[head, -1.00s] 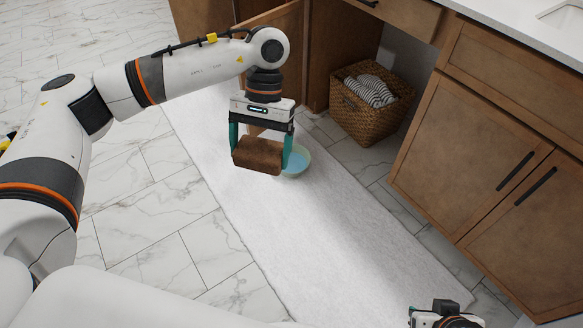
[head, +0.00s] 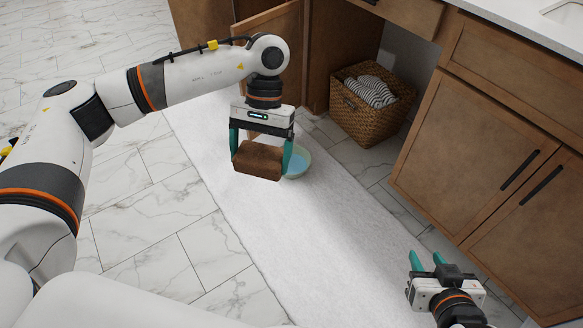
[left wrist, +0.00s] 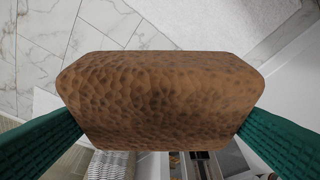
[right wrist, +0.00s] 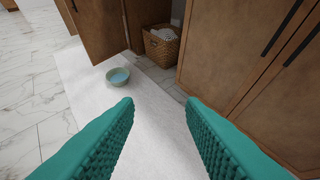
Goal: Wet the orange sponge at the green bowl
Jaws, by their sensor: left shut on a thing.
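My left gripper (head: 260,155) is shut on the sponge (head: 257,160), a brownish-orange block with a dimpled surface. It holds the sponge in the air, in front of the green bowl in the head view. The sponge (left wrist: 160,100) fills the middle of the left wrist view between the two teal fingers. The pale green bowl (head: 305,158) stands on the white mat with blue water in it; the sponge and a finger partly hide it in the head view. It shows whole in the right wrist view (right wrist: 118,76). My right gripper (head: 427,262) is open and empty at the lower right.
The white mat (head: 250,225) runs along the wooden cabinets (head: 480,160). A cabinet door (head: 275,30) stands open behind my left gripper. A wicker basket (head: 360,120) with striped cloths stands in the open cabinet bay. The mat between my grippers is clear.

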